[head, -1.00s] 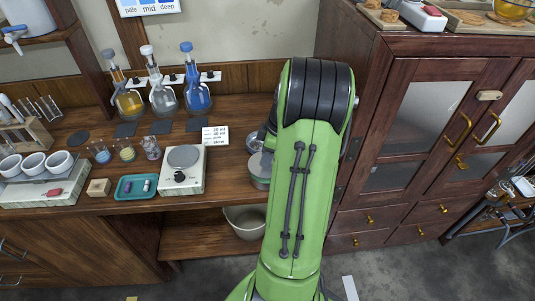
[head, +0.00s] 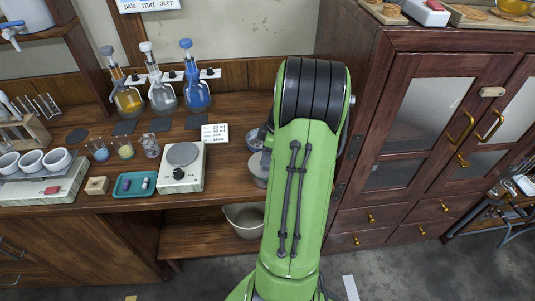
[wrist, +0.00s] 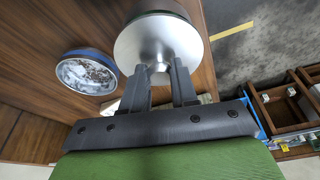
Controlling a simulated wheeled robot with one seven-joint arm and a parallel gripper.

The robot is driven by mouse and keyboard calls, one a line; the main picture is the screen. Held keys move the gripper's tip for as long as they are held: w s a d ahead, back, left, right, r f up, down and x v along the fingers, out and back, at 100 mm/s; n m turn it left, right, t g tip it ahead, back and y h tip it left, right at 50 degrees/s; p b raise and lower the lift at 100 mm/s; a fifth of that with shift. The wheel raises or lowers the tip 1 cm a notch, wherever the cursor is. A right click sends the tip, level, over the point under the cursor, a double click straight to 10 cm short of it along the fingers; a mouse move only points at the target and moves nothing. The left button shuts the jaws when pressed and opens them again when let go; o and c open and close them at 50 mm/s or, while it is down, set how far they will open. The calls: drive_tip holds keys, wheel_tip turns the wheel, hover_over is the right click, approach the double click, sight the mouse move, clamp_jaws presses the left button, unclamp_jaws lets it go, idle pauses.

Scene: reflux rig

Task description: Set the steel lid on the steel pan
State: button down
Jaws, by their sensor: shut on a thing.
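The steel lid (wrist: 150,43) is a shiny silver disc in the wrist view. My gripper (wrist: 160,72) is shut at its near side, apparently on its knob, which the fingers mostly hide. A round metal body, apparently the steel pan (wrist: 165,5), shows just beyond the lid's dark rim. I cannot tell whether lid and pan touch. In the head view the grey pan (head: 258,170) stands at the right of the bench, partly hidden behind my green arm. My gripper is hidden there.
A blue-rimmed round dish (wrist: 88,72) with pale and brown contents is beside the lid in the wrist view. In the head view a white hotplate (head: 183,178) stands left of the pan. A small bowl (head: 254,138) is behind it. A wooden cabinet (head: 400,110) stands right.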

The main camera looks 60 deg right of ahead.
drive_tip(key=shift+f, duration=0.15)
drive_tip(key=shift+f+b, duration=0.45)
drive_tip(key=shift+b, duration=0.05)
drive_tip(key=c, duration=0.8)
unclamp_jaws()
drive_tip(key=shift+r, duration=0.1)
wheel_tip(320, 180, up, 9)
drive_tip(key=p, duration=0.7)
drive_tip(key=shift+r+p, duration=0.15)
drive_tip(key=shift+p, duration=0.15)
drive_tip(key=shift+f, duration=0.2)
